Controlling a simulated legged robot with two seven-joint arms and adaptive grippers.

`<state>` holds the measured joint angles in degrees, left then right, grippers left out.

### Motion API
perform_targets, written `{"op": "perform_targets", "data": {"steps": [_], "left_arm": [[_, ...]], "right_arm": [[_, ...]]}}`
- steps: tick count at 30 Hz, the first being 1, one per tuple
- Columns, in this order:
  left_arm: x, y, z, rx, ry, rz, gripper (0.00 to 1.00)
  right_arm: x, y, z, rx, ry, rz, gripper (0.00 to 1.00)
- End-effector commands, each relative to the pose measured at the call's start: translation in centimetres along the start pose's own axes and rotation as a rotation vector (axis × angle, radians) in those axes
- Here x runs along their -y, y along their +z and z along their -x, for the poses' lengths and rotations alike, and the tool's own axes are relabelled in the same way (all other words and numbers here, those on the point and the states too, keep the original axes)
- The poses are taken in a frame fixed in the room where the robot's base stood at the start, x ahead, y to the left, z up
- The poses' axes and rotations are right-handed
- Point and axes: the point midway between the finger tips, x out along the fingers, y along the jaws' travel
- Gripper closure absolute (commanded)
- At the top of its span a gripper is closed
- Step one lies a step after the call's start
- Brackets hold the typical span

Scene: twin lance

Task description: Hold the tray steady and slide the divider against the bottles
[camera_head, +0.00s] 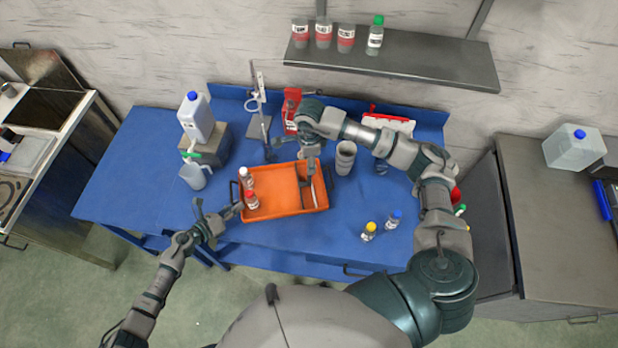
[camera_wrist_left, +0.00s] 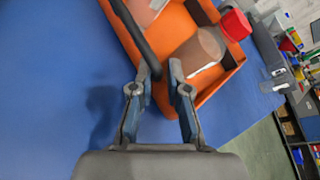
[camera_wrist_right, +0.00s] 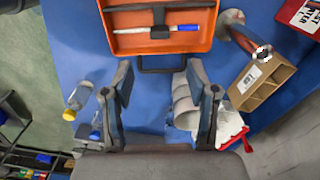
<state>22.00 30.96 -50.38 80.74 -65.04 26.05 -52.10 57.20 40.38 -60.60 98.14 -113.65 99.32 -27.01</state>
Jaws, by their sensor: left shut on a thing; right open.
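The orange tray (camera_head: 272,205) lies on the blue table. My left gripper (camera_head: 236,210) is shut on the tray's black left handle (camera_wrist_left: 138,38). My right gripper (camera_head: 311,168) is open and empty, pointing down above the tray's right end. The tray's right handle (camera_wrist_right: 162,69) shows beyond its fingers.
The table's far left is clear.

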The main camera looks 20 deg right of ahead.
Motion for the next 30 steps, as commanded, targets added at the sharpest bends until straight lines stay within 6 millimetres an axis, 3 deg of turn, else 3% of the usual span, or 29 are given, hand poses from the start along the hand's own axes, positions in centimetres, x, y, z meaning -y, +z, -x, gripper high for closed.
{"op": "perform_targets", "data": {"steps": [1,18,30], "left_arm": [[-0.2,-1.2,0.1,-0.019,0.004,0.003,1.00],[-0.2,-1.2,0.1,-0.020,0.004,0.002,1.00],[-0.3,-1.2,0.1,-0.020,0.004,0.002,1.00]], "right_arm": [[-0.1,0.0,-0.5,-0.001,0.002,0.014,0.42],[-0.1,0.0,-10.6,0.000,0.003,0.015,0.42],[0.0,0.0,-11.9,0.000,0.000,0.016,0.42]]}}
